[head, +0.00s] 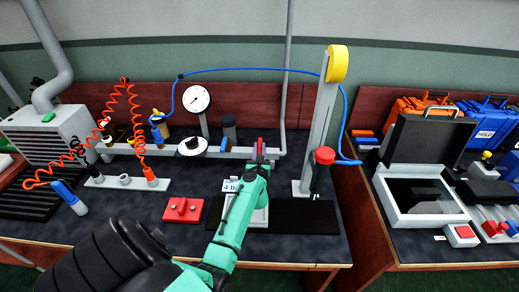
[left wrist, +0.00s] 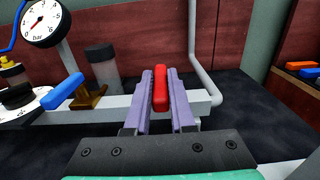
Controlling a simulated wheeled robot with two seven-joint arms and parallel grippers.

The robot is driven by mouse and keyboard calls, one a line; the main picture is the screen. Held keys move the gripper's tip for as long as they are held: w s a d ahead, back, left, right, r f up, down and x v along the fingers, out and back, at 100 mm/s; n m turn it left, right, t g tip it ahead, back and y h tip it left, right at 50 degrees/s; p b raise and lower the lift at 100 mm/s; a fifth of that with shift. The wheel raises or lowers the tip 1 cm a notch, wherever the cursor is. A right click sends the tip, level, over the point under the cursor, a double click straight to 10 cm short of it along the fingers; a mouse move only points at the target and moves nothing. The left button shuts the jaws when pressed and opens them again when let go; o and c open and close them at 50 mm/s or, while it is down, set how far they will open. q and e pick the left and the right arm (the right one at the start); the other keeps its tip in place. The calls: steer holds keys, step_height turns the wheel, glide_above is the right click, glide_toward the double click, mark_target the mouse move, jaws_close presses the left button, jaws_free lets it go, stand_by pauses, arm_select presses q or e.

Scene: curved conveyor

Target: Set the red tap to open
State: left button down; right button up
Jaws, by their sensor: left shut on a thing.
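The red tap's handle (left wrist: 161,88) stands between the two purple fingers of my left gripper (left wrist: 160,100) in the left wrist view. The fingers are shut on it, one on each side. The handle runs lengthwise between them, across the line of the grey pipe (left wrist: 108,108). The tap's body under the handle is hidden by the gripper. In the head view the red handle (head: 260,146) is a small patch just beyond my left gripper (head: 257,155), at the back of the bench. My right gripper is in neither view.
A blue tap handle (left wrist: 62,91) on a brass valve sits to the left on the same pipe. A round gauge (head: 196,98) stands behind it. A grey post (head: 318,125) with a red knob (head: 325,155) rises to the right. A red block (head: 183,210) lies on the left.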

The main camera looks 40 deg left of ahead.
arm_select(q)
steer(key=shift+a+r, duration=0.1)
steer(key=shift+a, duration=0.05)
stand_by(0.8)
steer(key=shift+s+a+m+t+h+b, duration=0.2)
steer(key=shift+a+m+t+h+b, duration=0.3)
steer(key=shift+m+h, duration=1.05)
steer(key=shift+s+a+m+t+h+b, duration=0.15)
steer(key=shift+a+m+t+h+b, duration=0.45)
steer(key=shift+h, duration=1.45)
steer(key=shift+s+a+m+t+h+b, duration=0.2)
steer(key=shift+a+m+t+h, duration=0.45)
steer(key=shift+m+h, duration=1.05)
steer(key=shift+d+h, duration=0.1)
steer(key=shift+h, duration=0.2)
steer(key=c, duration=0.9)
jaws_free()
steer(key=shift+c, duration=0.2)
steer(key=shift+o, duration=0.9)
steer(key=shift+w+f, duration=0.15)
steer(key=shift+f, duration=0.05)
